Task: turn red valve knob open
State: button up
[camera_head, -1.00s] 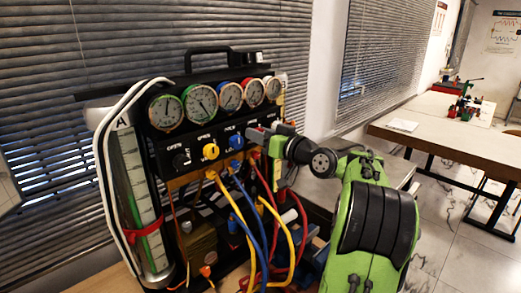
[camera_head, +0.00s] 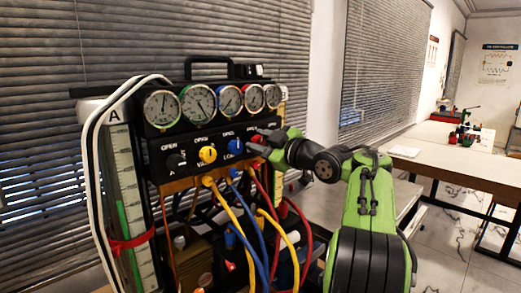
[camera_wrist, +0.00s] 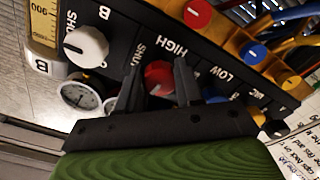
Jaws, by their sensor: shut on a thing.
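The red valve knob (camera_wrist: 158,77) sits on the black panel (camera_wrist: 122,45), between the words SHUT and HIGH in the wrist view. My gripper (camera_wrist: 158,82) has one finger on each side of it and is shut on it. Part of the knob is hidden by the fingers and the gripper body. In the head view my gripper (camera_head: 262,138) reaches the right end of the panel from the right. It covers most of the knob there, with only a little red showing.
A yellow knob (camera_head: 208,154) and a blue knob (camera_head: 236,146) are left of my gripper. Several gauges (camera_head: 199,103) line the top. Yellow, blue and red hoses (camera_head: 304,232) hang below. A white knob (camera_wrist: 86,47) shows in the wrist view. A table (camera_head: 455,165) stands far right.

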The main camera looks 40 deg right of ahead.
jog(key=shift+f+n, duration=0.15)
jog(key=shift+n, duration=0.45)
jog(key=shift+b, duration=0.35)
jog(key=o, duration=1)
jog(key=shift+o, duration=0.2)
jog(key=s, duration=1.5)
jog(key=shift+s+d, duration=0.2)
jog(key=shift+s, duration=0.2)
jog(key=shift+w, duration=0.15)
